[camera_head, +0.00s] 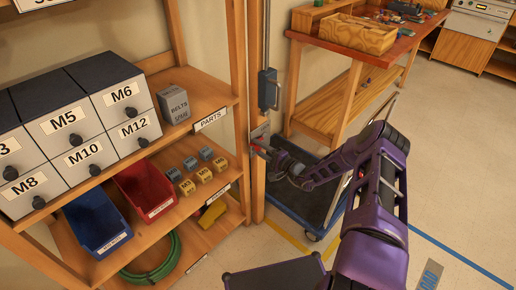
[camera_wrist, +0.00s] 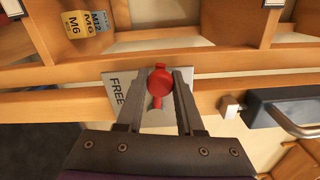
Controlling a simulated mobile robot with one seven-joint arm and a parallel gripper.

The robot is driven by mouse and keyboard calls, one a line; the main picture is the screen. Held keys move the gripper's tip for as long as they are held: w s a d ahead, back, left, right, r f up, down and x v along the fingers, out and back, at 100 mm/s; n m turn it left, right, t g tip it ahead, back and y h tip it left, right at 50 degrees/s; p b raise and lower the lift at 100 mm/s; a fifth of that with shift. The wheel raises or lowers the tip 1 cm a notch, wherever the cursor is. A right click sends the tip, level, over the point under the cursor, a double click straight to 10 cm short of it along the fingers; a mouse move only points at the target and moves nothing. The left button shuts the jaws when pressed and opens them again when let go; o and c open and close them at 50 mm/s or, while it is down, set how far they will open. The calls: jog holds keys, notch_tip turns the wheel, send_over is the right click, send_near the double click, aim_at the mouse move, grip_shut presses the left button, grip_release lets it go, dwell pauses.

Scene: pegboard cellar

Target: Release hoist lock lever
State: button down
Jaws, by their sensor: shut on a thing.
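The hoist lock lever (camera_wrist: 160,84) is red with a round end. It stands on a pale metal plate (camera_wrist: 117,90) marked "FREE" in the wrist view. The plate (camera_head: 261,133) is fixed to a wooden post, and a bit of the red lever (camera_head: 259,149) shows in the head view. My gripper (camera_wrist: 161,80) is shut on the lever, with one finger on each side of it. In the head view my gripper (camera_head: 270,152) reaches the post from the right and hides most of the lever. Other markings on the plate are hidden.
A blue-grey box with a handle (camera_head: 268,90) is on the post above the plate. Shelves left of the post hold labelled drawers (camera_head: 75,125), a red bin (camera_head: 145,188) and a blue bin (camera_head: 97,222). A dark platform cart (camera_head: 305,190) stands behind my arm. Open floor lies right.

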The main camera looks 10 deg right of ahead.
jog(key=shift+f+n+b, duration=0.35)
jog(key=shift+f+n, duration=0.3)
jog(key=shift+n, duration=0.35)
jog(key=shift+s, duration=0.1)
jog(key=c, duration=0.5)
grip_release()
jog(key=shift+c, duration=0.2)
jog(key=p+v, duration=0.1)
jog(key=v, duration=1.6)
jog(key=shift+p, duration=0.3)
jog(key=shift+s+d, duration=0.15)
